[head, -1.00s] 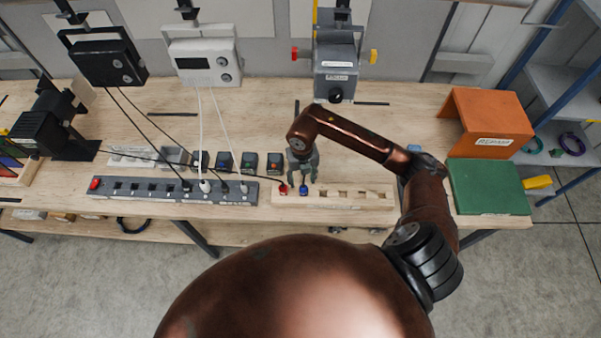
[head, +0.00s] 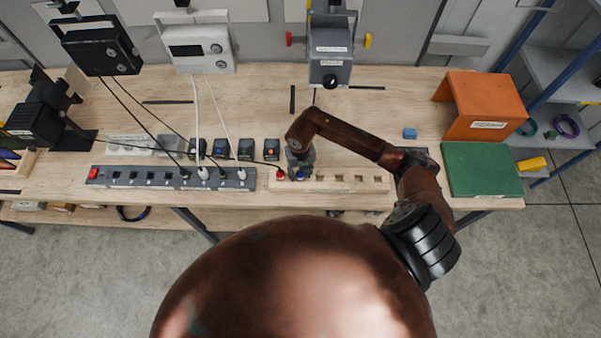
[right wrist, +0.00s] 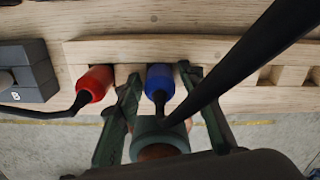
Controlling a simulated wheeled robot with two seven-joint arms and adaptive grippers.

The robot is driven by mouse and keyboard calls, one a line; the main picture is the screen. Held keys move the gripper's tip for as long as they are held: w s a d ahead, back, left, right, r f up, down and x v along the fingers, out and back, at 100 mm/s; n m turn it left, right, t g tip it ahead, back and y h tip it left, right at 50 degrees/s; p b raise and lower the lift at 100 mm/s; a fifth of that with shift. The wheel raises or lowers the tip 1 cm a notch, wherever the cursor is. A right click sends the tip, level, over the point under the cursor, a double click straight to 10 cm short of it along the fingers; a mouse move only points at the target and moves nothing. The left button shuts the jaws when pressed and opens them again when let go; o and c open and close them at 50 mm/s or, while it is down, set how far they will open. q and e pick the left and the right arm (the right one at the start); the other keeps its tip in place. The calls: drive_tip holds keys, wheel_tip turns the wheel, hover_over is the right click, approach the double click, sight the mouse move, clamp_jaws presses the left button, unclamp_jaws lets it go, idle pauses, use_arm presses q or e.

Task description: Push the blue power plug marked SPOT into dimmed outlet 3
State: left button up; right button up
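The blue plug (head: 300,176) stands in a notch of the pale wooden rack (head: 345,184), beside a red plug (head: 280,175). My right gripper (head: 300,168) is over the blue plug. In the right wrist view, the open fingers of my right gripper (right wrist: 160,88) straddle the blue plug (right wrist: 160,80), with small gaps on both sides. A dark cable or rod crosses in front. The grey outlet strip (head: 130,185) lies left of the rack. Its left sockets look empty; several at the right hold plugs. Outlet numbers and the SPOT mark are unreadable. My left gripper is out of view.
Several small boxes stand behind the strip, with corded devices such as a white panel (head: 199,50) farther back. Bare bench lies behind the rack.

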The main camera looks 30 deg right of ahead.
clamp_jaws()
drive_tip(key=shift+c, duration=2)
unclamp_jaws()
clamp_jaws()
drive_tip(key=shift+r, duration=0.1)
drive_tip(key=shift+r+p, duration=1.6)
drive_tip(key=shift+r, duration=0.85)
